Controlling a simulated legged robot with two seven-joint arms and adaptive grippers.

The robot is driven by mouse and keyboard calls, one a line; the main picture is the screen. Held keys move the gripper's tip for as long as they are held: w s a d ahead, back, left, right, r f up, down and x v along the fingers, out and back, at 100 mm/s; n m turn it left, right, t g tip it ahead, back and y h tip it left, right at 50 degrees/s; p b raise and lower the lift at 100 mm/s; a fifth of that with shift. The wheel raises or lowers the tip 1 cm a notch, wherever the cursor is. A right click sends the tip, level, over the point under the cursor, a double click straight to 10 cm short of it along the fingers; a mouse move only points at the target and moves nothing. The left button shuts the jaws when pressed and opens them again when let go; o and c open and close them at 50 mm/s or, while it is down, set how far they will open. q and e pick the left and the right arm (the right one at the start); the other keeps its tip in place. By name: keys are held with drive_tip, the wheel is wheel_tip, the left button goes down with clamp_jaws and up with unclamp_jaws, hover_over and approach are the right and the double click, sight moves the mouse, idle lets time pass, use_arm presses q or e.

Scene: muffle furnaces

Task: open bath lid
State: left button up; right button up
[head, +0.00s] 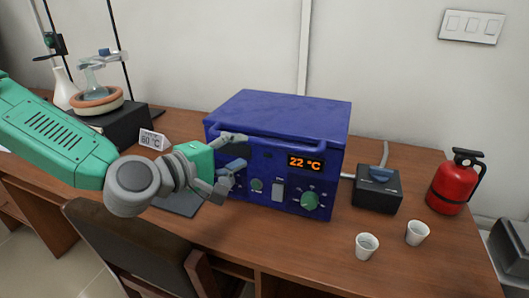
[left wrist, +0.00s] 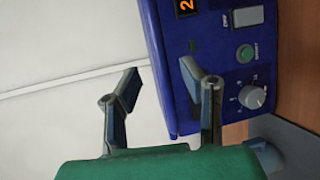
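The blue bath (head: 270,175) stands on the wooden desk, with an orange display reading 22 °C. Its flat top lid (head: 285,112) is down, and a blue bar handle (head: 290,137) runs along the upper front edge. My left gripper (head: 238,152) is at the front left of the bath, near the handle's left end, fingers apart. I cannot tell whether a finger touches the bath. My right gripper is not in view.
A black switch box (head: 377,190), two white cups (head: 367,246) (head: 417,232) and a red extinguisher (head: 453,183) stand right of the bath. A flask setup (head: 97,97) and a 60 °C sign (head: 153,140) are at the left. A chair (head: 130,250) stands in front.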

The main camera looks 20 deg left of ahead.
sight(261, 144)
use_arm(q)
drive_tip(key=x, duration=0.7)
drive_tip(key=shift+w+f, duration=0.1)
drive_tip(key=shift+w, duration=0.05)
drive_tip(key=shift+w+d, duration=0.35)
drive_tip(key=shift+w, duration=0.05)
drive_tip(key=shift+a, duration=0.2)
drive_tip(key=shift+c, duration=0.5)
drive_tip(key=shift+a, duration=0.15)
clamp_jaws()
